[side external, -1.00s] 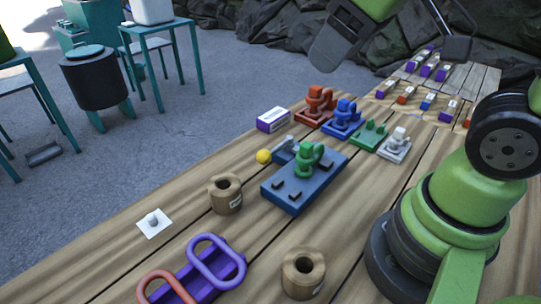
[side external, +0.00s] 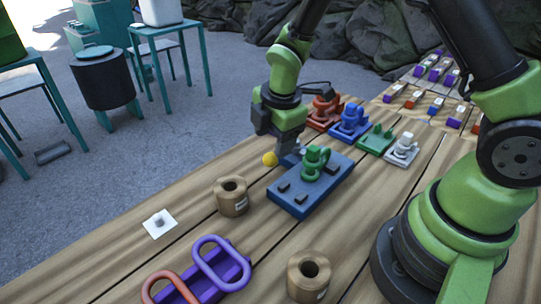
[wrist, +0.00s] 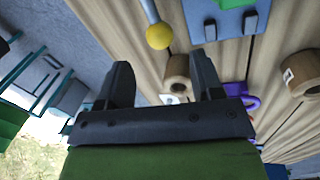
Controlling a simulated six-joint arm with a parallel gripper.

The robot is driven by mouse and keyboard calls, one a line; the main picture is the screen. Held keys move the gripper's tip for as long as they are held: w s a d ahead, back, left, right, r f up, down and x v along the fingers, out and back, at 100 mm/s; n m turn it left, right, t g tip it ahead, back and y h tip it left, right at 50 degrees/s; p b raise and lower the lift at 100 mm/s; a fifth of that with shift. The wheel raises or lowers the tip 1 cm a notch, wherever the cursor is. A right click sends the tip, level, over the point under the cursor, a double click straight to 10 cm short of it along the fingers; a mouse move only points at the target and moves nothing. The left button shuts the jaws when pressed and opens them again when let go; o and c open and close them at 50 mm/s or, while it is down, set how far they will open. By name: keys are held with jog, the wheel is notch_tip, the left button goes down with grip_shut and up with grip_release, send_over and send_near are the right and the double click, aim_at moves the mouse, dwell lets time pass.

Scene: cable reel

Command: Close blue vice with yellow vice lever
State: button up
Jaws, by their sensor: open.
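The blue vice (side external: 304,205) sits on the wooden table with a green piece (side external: 314,160) on it. Its lever ends in a yellow ball (side external: 270,159) at the vice's far left side. In the wrist view the yellow ball (wrist: 159,36) hangs on a grey rod, beside part of the blue vice (wrist: 225,22). My gripper (wrist: 163,78) is open and empty, and the ball appears beyond the gap between its fingers. In the side view my gripper (side external: 280,130) is just above and behind the ball. Whether they touch cannot be told.
Red, blue, green and white fixtures (side external: 350,122) stand close behind the vice. A wooden cylinder (side external: 231,196) stands to its left and another (side external: 308,275) in front. A purple and red looped holder (side external: 215,275) lies near the front edge.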

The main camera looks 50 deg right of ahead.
aim_at(271, 155)
jog(key=f, duration=0.4)
jog(key=w+f, duration=0.1)
jog(key=f, duration=0.1)
jog(key=shift+d, duration=0.1)
jog(key=shift+w, duration=0.1)
grip_shut()
